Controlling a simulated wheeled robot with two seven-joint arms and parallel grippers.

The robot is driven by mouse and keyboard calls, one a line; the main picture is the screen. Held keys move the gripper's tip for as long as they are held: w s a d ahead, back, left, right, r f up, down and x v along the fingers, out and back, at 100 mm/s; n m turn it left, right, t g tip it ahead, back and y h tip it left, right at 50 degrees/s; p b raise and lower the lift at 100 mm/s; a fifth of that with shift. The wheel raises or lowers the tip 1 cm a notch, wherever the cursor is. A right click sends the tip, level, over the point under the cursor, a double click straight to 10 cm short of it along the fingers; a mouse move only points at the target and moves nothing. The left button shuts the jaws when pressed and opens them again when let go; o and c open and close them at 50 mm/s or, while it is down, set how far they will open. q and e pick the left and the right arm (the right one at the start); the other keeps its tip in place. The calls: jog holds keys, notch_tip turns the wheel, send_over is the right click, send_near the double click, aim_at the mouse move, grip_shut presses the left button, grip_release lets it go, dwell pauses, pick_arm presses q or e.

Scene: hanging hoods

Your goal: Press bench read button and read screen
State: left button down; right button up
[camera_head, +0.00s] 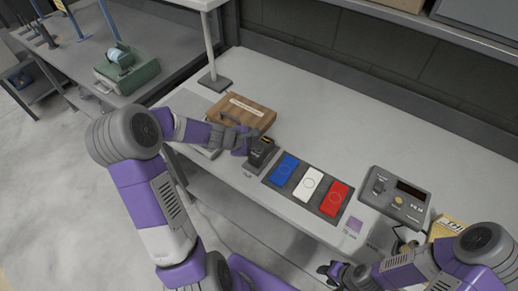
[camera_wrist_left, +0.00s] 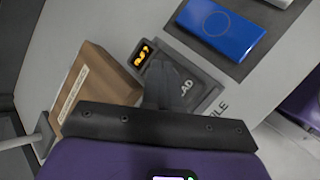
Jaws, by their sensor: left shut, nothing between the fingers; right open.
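A small dark reader unit (camera_head: 262,152) stands on the bench (camera_head: 290,120), left of the coloured pads. In the left wrist view the reader (camera_wrist_left: 200,88) shows a small screen (camera_wrist_left: 145,53) with glowing orange characters, too small and skewed to read surely. Letters ending in "AD" show on its face. My left gripper (camera_head: 243,146) is shut and empty, its fingers (camera_wrist_left: 165,88) over the reader's face, covering part of it. Any button under them is hidden, and I cannot tell whether they touch. My right gripper (camera_head: 336,272) is open and empty, low by the bench's front edge.
A brown wooden case (camera_head: 240,112) sits just behind the reader. Blue (camera_head: 284,167), white (camera_head: 308,184) and red (camera_head: 335,198) pads lie to its right on a dark mat. A grey console (camera_head: 397,193) stands further right. A lamp post rises at the back left.

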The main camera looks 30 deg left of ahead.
aim_at(257, 152)
pick_arm(q)
jog(key=shift+f, duration=0.25)
jog(key=shift+r, duration=0.1)
dwell(0.4)
jog(key=shift+r+p, duration=0.45)
jog(key=shift+r, duration=0.3)
notch_tip(257, 152, up, 5)
jog(key=p, duration=0.4)
dwell(0.8)
